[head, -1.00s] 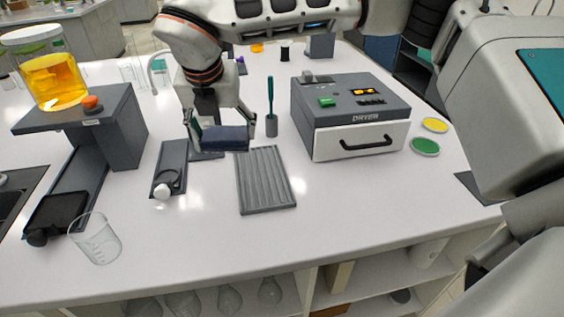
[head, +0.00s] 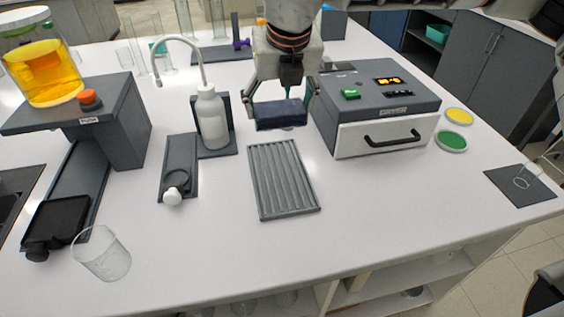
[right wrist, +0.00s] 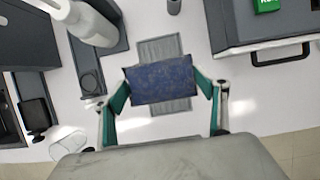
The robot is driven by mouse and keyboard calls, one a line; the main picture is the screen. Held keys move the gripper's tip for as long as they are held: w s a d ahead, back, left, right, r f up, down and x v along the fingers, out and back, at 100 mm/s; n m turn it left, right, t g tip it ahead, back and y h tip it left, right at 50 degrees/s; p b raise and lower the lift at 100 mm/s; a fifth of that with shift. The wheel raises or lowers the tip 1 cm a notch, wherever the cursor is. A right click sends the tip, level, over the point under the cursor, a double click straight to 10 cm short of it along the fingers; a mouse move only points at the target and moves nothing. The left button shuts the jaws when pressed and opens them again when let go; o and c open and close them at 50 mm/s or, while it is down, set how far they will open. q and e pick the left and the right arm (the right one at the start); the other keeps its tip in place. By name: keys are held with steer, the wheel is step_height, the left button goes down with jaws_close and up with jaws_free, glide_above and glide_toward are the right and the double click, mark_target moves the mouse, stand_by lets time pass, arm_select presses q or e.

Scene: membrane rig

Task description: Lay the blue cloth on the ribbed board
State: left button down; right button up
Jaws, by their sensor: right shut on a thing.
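The blue cloth (head: 281,114) is a dark blue folded pad held between the fingers of my right gripper (head: 283,100). In the right wrist view the cloth (right wrist: 160,80) spans between the two green-lined fingers (right wrist: 164,92). The grey ribbed board (head: 284,180) lies flat on the white table. In the head view the cloth is in the air just behind the board's far end. In the wrist view the board (right wrist: 163,47) shows beyond and below the cloth, which hides its middle. My left gripper is not in view.
A white wash bottle (head: 211,118) stands left of the gripper. The dryer (head: 385,138) with its drawer is close on the right. The table before the board is clear.

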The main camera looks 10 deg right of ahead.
step_height(320, 180, down, 16)
steer(key=shift+r+p, duration=0.1)
steer(key=shift+p, duration=0.6)
steer(key=shift+f+b, duration=0.2)
steer(key=shift+b, duration=0.1)
steer(key=o, duration=1.1)
steer(key=shift+c, duration=0.2)
steer(key=shift+r, duration=0.1)
